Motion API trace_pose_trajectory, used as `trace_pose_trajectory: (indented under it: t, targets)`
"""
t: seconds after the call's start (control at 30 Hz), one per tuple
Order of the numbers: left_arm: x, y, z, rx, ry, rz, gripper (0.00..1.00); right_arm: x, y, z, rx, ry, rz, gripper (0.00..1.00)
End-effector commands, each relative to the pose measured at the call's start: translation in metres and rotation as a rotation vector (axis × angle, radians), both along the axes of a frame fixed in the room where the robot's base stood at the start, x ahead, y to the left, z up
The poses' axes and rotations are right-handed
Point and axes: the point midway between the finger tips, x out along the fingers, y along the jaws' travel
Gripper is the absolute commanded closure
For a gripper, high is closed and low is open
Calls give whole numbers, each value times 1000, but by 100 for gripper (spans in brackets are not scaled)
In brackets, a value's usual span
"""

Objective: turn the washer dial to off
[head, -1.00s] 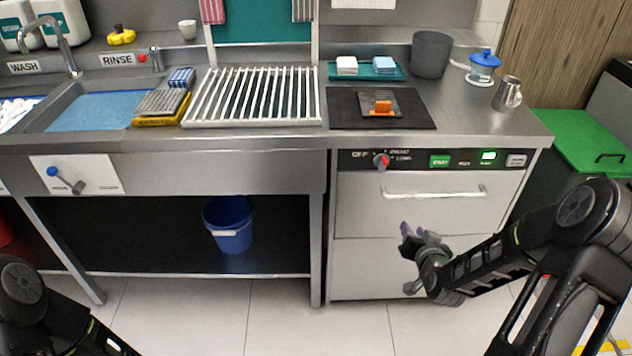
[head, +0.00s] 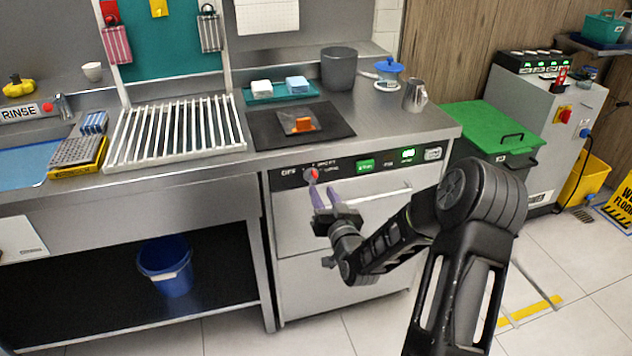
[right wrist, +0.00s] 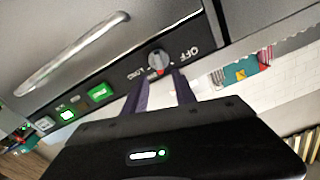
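The washer dial (head: 311,174) is a small round grey knob with a red mark, on the black control strip of the washer (head: 345,215). The OFF label is left of it in the head view, other labels right. The dial also shows in the right wrist view (right wrist: 157,61); its red mark does not clearly line up with OFF. My right gripper (head: 324,190) is just below and in front of the dial, fingers apart and empty. In the right wrist view its fingertips (right wrist: 161,78) point at the dial, with no clear contact. My left gripper is out of view.
Right of the dial are a green button (head: 365,165) and a lit green display (head: 407,155). The washer's bar handle (head: 385,196) runs below the strip, close to my right gripper. The counter edge overhangs above. A blue bucket (head: 166,266) stands under the left counter.

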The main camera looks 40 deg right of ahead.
Motion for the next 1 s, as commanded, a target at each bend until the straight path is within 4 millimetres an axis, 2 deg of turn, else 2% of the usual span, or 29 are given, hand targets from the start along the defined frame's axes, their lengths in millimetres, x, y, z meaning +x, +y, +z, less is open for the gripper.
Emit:
trace_pose_trajectory:
  t: [0.2, 0.33, 0.47, 0.7, 1.0]
  targets:
    - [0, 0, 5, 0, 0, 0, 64, 33, -11, 1, 1, -1, 1, 67]
    - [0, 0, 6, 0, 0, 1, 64, 49, -17, 1, 1, 0, 0, 67]
    - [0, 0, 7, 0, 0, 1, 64, 56, -19, 0, 1, 1, -1, 67]
    - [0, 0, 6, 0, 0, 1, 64, 57, -20, 0, 0, 1, -1, 67]
    - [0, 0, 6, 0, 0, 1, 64, 56, -20, 0, 0, 1, -1, 90]
